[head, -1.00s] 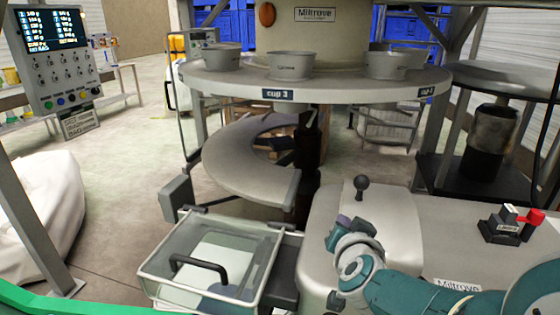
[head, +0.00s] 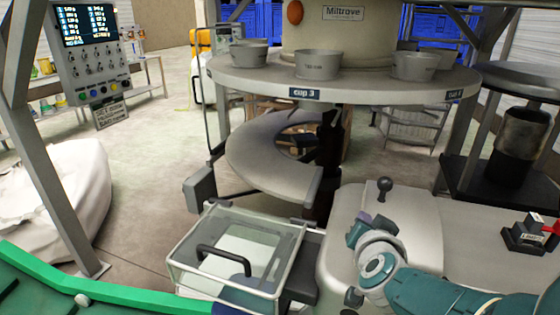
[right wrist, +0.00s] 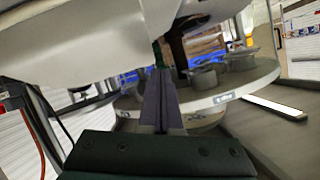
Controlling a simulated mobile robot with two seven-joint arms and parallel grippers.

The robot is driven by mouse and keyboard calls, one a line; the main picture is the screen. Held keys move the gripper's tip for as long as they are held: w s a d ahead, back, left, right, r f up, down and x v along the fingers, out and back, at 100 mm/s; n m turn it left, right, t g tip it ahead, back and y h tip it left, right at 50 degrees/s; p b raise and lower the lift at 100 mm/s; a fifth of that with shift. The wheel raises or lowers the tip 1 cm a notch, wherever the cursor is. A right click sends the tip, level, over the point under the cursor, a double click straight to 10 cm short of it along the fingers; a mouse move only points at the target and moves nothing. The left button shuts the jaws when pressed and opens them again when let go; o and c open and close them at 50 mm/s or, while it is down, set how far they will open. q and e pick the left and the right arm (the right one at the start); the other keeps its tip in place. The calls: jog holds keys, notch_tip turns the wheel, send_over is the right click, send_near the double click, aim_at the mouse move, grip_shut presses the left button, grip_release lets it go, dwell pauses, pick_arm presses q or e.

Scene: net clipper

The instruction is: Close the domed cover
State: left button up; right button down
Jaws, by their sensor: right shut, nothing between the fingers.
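A rounded cream housing (head: 338,225) with a black ball knob (head: 384,186) stands at the lower right of the head view; it looks like the domed cover and appears lowered. I cannot tell whether it is fully closed. My right gripper (head: 358,227) is in front of it, below and left of the knob, and partly hides it. In the right wrist view the gripper's fingers (right wrist: 161,105) are together and empty, below a pale surface (right wrist: 75,45). I cannot tell whether they touch it. My left gripper is not in view.
A clear box with a black handle (head: 222,256) stands left of the housing. A round table (head: 250,85) with several metal cups is behind, above a curved grey chute (head: 262,165). A control panel (head: 88,45) and a white sack (head: 75,185) are at left. Open floor lies between.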

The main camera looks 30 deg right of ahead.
jog(key=w+r+p+v, duration=0.1)
jog(key=p+v, duration=0.6)
jog(key=v, duration=0.4)
jog(key=shift+w+a+r, duration=0.2)
jog(key=shift+a+r, duration=0.05)
jog(key=shift+a, duration=0.05)
jog(key=shift+w, duration=0.1)
jog(key=s+a+r+n+y, duration=0.1)
jog(key=a+r+n+y, duration=0.5)
jog(key=n+y, duration=0.4)
jog(key=s+a+r+n+g, duration=0.2)
jog(key=s+a+r+g, duration=0.15)
jog(key=s, duration=0.55)
jog(key=s+a+r+n+g, duration=0.2)
jog(key=s+a+n+g, duration=0.15)
jog(key=s, duration=0.45)
notch_tip(320, 180, up, 21)
jog(key=p, duration=2.2)
jog(key=shift+d+r+m+h, duration=0.15)
jog(key=shift+d+m+h, duration=0.2)
jog(key=shift+h, duration=0.05)
